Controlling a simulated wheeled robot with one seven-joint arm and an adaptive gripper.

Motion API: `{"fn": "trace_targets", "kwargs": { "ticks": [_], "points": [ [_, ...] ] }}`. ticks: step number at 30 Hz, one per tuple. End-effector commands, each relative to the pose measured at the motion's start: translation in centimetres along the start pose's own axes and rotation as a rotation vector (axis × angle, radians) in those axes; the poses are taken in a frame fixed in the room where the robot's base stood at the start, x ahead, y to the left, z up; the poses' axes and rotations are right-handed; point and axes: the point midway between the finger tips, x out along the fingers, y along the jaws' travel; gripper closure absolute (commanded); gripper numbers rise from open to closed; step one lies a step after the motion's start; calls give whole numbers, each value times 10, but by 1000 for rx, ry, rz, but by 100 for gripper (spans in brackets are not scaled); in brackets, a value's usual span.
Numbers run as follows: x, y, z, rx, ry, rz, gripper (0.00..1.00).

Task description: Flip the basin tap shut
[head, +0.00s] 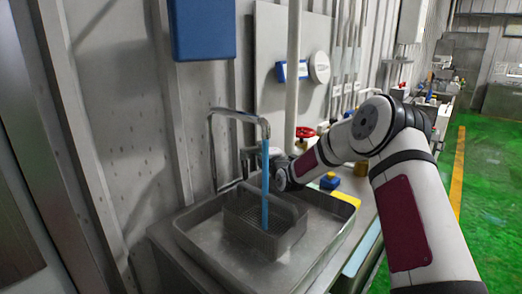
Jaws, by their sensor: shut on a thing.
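The basin (190,246) is a grey metal sink at the lower middle of the head view. A chrome tap (212,150) rises at its back left, with its spout bent over the basin. A blue stream of water (265,200) runs straight down from the spout, so the tap is on. My gripper (247,160) is small and dark, behind the stream and close to the tap's base. It is shut on what seems to be the tap lever (228,187). The exact contact is too small to make out, and the stream and my wrist hide part of it.
A wire basket (285,242) stands in the basin under the stream. A red valve wheel (305,132) and a blue and yellow item (330,181) are behind my forearm. A blue box (202,28) hangs on the wall above. Green floor (490,190) lies open at right.

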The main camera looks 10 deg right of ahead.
Motion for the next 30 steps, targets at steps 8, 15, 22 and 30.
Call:
{"fn": "trace_targets", "kwargs": {
  "ticks": [8, 15, 22, 30],
  "points": [
    [-7, 0, -4, 2, -97, -3, 100],
    [-9, 0, -1, 2, -120, -1, 100],
    [-9, 0, -1, 1, -120, -1, 67],
    [-9, 0, 0, 1, -120, 0, 62]
  ]
}}
